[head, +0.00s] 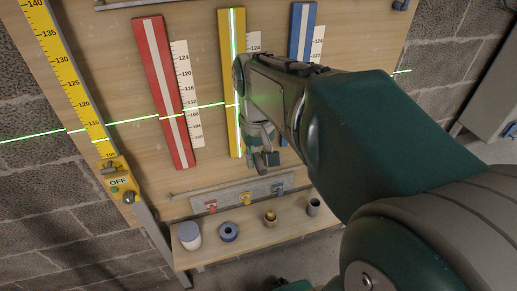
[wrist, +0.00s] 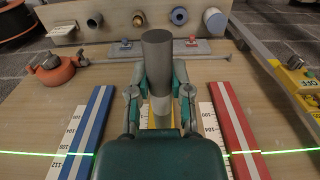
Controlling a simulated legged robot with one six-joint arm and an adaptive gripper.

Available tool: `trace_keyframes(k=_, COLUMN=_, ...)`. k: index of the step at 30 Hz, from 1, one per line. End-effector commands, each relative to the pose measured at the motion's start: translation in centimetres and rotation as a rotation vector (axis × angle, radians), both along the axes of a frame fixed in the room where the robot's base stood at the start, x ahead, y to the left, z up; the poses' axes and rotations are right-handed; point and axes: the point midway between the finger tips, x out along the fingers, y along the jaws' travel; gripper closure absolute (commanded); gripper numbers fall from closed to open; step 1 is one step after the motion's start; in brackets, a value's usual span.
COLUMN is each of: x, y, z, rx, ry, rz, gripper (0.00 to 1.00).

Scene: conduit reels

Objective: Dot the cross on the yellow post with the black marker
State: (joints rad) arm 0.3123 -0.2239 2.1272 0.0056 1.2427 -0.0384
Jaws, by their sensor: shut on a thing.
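The yellow post (head: 229,60) stands on the wooden board between the red and blue posts. A vertical green line runs down it and meets a level green line at a cross (head: 237,104) beside my arm. My gripper (head: 265,158) is in front of the board by the post's right side. In the wrist view, my gripper (wrist: 160,92) is shut on a dark grey cylinder with a paler lower part, seemingly the black marker (wrist: 158,55). Only a sliver of the yellow post (wrist: 150,122) shows behind it; the cross is hidden there. Marker contact with the post cannot be told.
The red post (head: 163,95) and blue post (head: 301,30) flank the yellow one, with scales beside them. A yellow ruler with an OFF box (head: 118,184) stands left. A shelf (head: 260,238) below holds a white jar (head: 189,236), a blue roll (head: 229,232) and small cups.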

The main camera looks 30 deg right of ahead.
Motion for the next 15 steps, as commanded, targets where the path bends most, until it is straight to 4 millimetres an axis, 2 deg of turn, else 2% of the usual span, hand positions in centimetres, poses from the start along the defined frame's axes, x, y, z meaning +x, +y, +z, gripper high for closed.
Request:
trace_keyframes(k=5, x=0.7, y=-0.5, z=0.1, rx=0.002, ry=-0.004, rz=-0.006, gripper=1.00)
trace_keyframes(k=15, x=3.5, y=-0.5, z=0.2, rx=-0.006, ry=-0.002, rz=-0.003, gripper=1.00)
